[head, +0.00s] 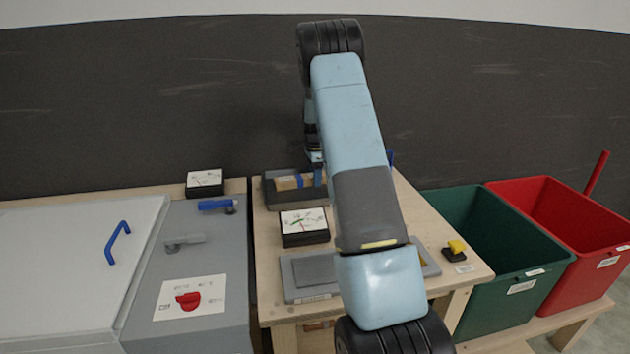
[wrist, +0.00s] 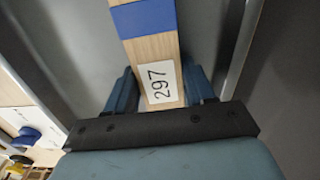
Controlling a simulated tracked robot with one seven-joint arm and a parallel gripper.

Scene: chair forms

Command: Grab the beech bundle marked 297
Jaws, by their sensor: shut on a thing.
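The beech bundle is a pale wooden bar with a blue band and a white label reading 297; in the wrist view the bundle (wrist: 150,55) lies between the blue fingers of my gripper (wrist: 160,92). My gripper is shut on it near the labelled end. In the head view the bundle (head: 290,183) lies in a dark grey tray (head: 270,198) at the back of the wooden table. There my gripper (head: 317,175) is at the bundle's right part, partly hidden behind my arm. The bundle's far end is cut off in the wrist view.
A gauge box (head: 304,226) stands in front of the tray, and a grey plate (head: 312,272) lies nearer. A yellow-topped switch (head: 455,250) is at the table's right. Green (head: 490,240) and red (head: 570,220) bins stand right. A grey cabinet with handles (head: 200,270) stands left.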

